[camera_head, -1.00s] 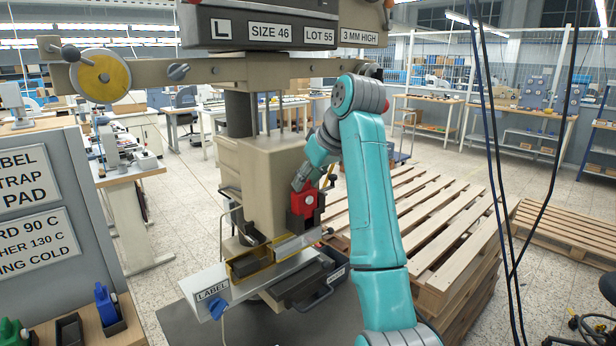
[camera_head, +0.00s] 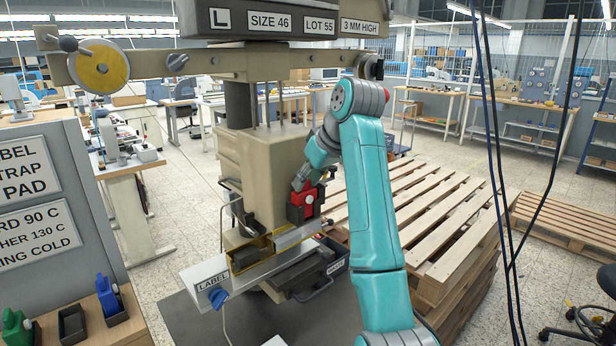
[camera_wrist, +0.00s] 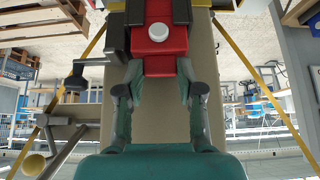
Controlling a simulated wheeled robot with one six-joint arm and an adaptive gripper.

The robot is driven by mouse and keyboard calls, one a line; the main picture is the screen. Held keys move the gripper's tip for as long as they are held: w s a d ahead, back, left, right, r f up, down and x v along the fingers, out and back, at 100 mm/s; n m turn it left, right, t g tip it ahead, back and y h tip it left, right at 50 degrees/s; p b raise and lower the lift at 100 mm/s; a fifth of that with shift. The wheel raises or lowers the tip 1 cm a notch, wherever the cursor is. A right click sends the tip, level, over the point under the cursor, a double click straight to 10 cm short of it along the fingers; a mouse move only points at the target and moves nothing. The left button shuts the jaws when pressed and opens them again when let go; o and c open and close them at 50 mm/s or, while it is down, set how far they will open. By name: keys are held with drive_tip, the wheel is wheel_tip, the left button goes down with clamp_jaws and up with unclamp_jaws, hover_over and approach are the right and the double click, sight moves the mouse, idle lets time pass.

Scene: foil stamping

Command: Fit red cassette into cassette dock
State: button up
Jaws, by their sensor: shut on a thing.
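The red cassette (camera_head: 304,199) is at the front of the beige press column, above the right end of the silver rail. My gripper (camera_head: 304,183) comes down at a slant from the upper right and is shut on it. In the wrist view the cassette (camera_wrist: 160,42), with a white round knob, is between my two fingers (camera_wrist: 160,85). A dark block (camera_head: 296,213) adjoins the cassette's lower part; I cannot tell whether this is the dock or part of the cassette. Whether the cassette is seated is unclear.
A yellow-edged tray (camera_head: 251,262) and the LABEL fixture (camera_head: 209,279) lie in front of the column. A blue-handled tool (camera_head: 107,298) and a green one (camera_head: 15,327) stand at lower left, with a dark holder (camera_head: 72,325) between them. Wooden pallets (camera_head: 440,235) are stacked at right.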

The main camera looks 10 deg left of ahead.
drive_tip(key=shift+f, duration=0.1)
drive_tip(key=o, duration=1)
drive_tip(key=shift+o, duration=0.2)
wheel_tip(320, 180, up, 10)
hover_over(308, 195)
